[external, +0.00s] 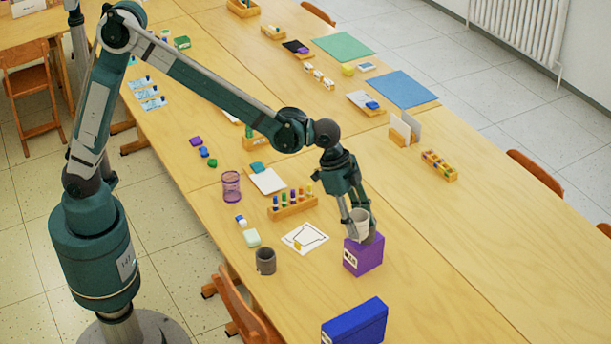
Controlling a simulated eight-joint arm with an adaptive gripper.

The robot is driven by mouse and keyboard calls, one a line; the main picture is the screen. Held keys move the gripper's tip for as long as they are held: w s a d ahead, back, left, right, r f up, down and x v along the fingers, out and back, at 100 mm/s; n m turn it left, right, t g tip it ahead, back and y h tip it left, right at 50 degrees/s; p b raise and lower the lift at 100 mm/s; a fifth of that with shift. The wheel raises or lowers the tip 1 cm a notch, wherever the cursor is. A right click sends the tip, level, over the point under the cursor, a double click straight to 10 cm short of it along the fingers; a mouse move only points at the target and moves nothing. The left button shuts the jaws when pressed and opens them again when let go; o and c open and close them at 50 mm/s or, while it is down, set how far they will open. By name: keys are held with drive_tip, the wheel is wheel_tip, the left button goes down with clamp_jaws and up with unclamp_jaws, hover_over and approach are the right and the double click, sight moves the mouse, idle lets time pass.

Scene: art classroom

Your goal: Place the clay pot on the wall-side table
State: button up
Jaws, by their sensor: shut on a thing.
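A small pale, cup-shaped pot (361,222), which looks like the clay pot, is between the fingers of my gripper (360,232). My gripper points down and is shut on it. The pot appears upright, directly over or in front of a purple box (362,257) with a white label. I cannot tell whether pot and box touch. The fingers hide part of the pot. The wall-side table (505,235) is the light wooden table on the right, past the seam.
A grey cup (265,261), a drawing sheet (305,239), a marker rack (293,204) and a blue box (355,322) surround my gripper. On the wall-side table stand a paint rack (439,166) and a card holder (404,130). Its near part is bare.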

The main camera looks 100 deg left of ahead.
drive_tip(key=s+a+n+y, duration=0.1)
drive_tip(key=s+a+n, duration=0.35)
drive_tip(key=a, duration=1.25)
drive_tip(key=s+a+n+g+y, duration=0.15)
drive_tip(key=s+a+n, duration=0.35)
drive_tip(key=a, duration=1.2)
drive_tip(key=s+a+n+t+y, duration=0.1)
drive_tip(key=s+a+n+y, duration=0.15)
drive_tip(key=s+a, duration=0.95)
drive_tip(key=s+a+n+g, duration=0.2)
drive_tip(key=s+a+n, duration=0.3)
drive_tip(key=s+a, duration=1)
drive_tip(key=s+a+n+g, duration=0.2)
drive_tip(key=s+a+n, duration=0.2)
drive_tip(key=s+a, duration=1)
drive_tip(key=w+a+f, duration=0.3)
drive_tip(key=a+f, duration=0.1)
drive_tip(key=f, duration=0.7)
drive_tip(key=shift+w+a+y, duration=0.2)
drive_tip(key=shift+y, duration=0.1)
drive_tip(key=shift+f+b, duration=0.85)
drive_tip(key=shift+f, duration=2.3)
drive_tip(key=shift+f, duration=0.1)
